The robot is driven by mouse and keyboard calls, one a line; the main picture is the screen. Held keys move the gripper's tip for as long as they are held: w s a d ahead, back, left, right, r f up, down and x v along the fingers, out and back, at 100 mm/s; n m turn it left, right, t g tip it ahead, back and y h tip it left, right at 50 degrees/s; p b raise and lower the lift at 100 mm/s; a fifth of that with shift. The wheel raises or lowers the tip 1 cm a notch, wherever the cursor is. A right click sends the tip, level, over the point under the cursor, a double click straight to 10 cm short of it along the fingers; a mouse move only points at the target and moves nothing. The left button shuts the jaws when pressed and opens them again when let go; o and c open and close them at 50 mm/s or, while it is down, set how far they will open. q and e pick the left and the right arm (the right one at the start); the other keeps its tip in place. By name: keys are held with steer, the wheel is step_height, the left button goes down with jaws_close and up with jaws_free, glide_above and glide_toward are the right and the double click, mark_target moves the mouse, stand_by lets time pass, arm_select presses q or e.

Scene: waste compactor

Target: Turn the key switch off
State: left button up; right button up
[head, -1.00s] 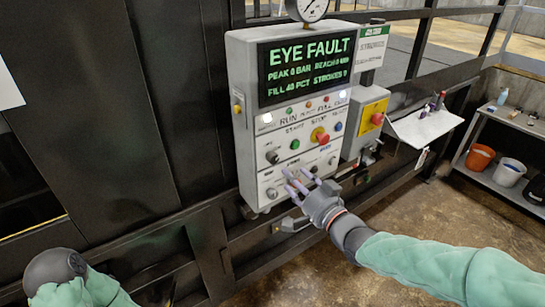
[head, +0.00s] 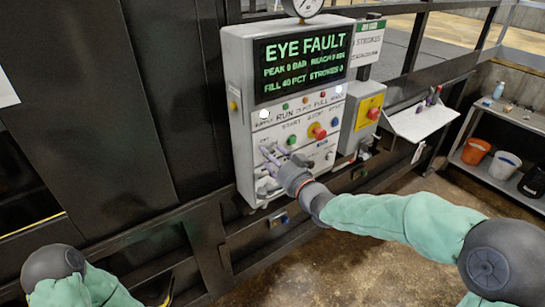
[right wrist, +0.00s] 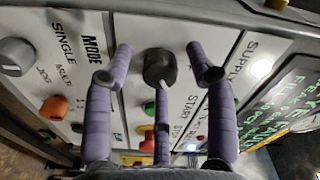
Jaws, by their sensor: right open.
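The grey control panel (head: 235,100) carries a dark round switch (right wrist: 160,66) with a pale mark on its lower side; I take it for the key switch. In the right wrist view it sits between the purple fingers of my right gripper (right wrist: 160,75). These fingers are open, two on either side and one below it. I cannot tell whether any finger touches it. In the head view my right gripper (head: 272,155) is in front of the panel's lower left and hides the switch. My left gripper is not seen; only part of that arm shows.
A green START button (head: 292,140) and a red stop button (head: 319,132) are close to the gripper. A mode knob (right wrist: 15,55) is on the panel's lower strip. The lit display (head: 300,62) reads EYE FAULT.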

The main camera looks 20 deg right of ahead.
jaws_close()
steer(key=shift+f+n+y+b, duration=0.1)
steer(key=shift+n+y+b, duration=0.1)
steer(key=shift+n+b, duration=3.15)
steer(key=shift+f+n+y+b, duration=0.1)
steer(key=shift+n+y+b, duration=0.1)
steer(key=shift+n+b, duration=3.15)
steer(key=shift+m+b, duration=0.5)
steer(key=shift+b, duration=0.15)
jaws_free()
steer(key=shift+r, duration=0.1)
